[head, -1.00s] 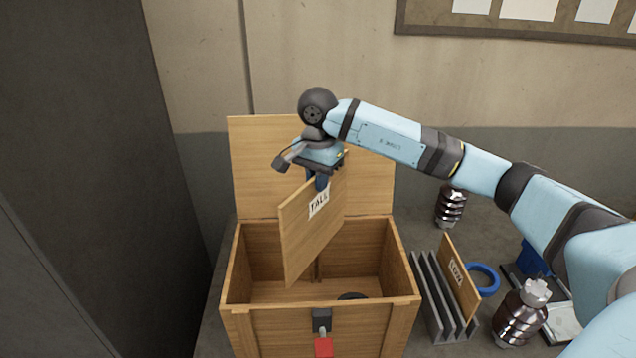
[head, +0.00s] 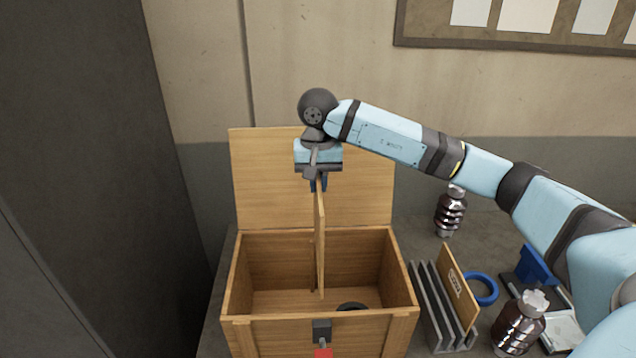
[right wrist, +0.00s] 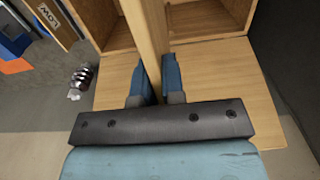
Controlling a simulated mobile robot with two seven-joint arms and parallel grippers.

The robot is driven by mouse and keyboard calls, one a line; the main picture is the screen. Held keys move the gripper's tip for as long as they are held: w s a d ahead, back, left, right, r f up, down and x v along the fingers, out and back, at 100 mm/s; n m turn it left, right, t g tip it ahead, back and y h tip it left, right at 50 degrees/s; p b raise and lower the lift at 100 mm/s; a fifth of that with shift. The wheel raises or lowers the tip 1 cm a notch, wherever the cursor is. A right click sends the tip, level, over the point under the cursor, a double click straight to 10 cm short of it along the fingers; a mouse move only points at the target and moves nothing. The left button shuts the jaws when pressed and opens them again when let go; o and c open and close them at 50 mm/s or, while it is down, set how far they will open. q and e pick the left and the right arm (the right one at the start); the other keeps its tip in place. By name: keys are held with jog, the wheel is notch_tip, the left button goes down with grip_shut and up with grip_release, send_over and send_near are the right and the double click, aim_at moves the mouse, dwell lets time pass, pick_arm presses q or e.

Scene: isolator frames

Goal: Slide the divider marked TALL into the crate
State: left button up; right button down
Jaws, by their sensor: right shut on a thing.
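The wooden crate (head: 262,319) stands open with its lid (head: 262,180) raised at the back. My right gripper (head: 319,185) is shut on the top edge of the wooden divider (head: 320,245), above the crate's middle. The divider hangs upright and nearly edge-on to the head view, so its TALL label does not show now. Its lower part overlaps the crate's opening; how deep it reaches is hard to tell. In the right wrist view the divider (right wrist: 146,40) runs between the blue fingertips (right wrist: 158,80). My left gripper is not in view.
Right of the crate, a grey rack (head: 434,310) holds another wooden divider (head: 458,287), labelled LOW in the right wrist view. Near it are a blue ring (head: 483,289) and two dark ribbed insulators (head: 450,212) (head: 519,325). A dark round thing (head: 351,306) lies in the crate.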

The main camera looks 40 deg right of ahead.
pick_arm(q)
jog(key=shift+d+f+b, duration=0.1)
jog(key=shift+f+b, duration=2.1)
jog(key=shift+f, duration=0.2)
pick_arm(e)
jog(key=shift+f, duration=2.9)
pick_arm(q)
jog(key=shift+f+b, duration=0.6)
jog(key=shift+b, duration=0.05)
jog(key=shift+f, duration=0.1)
pick_arm(e)
jog(key=shift+f, duration=0.1)
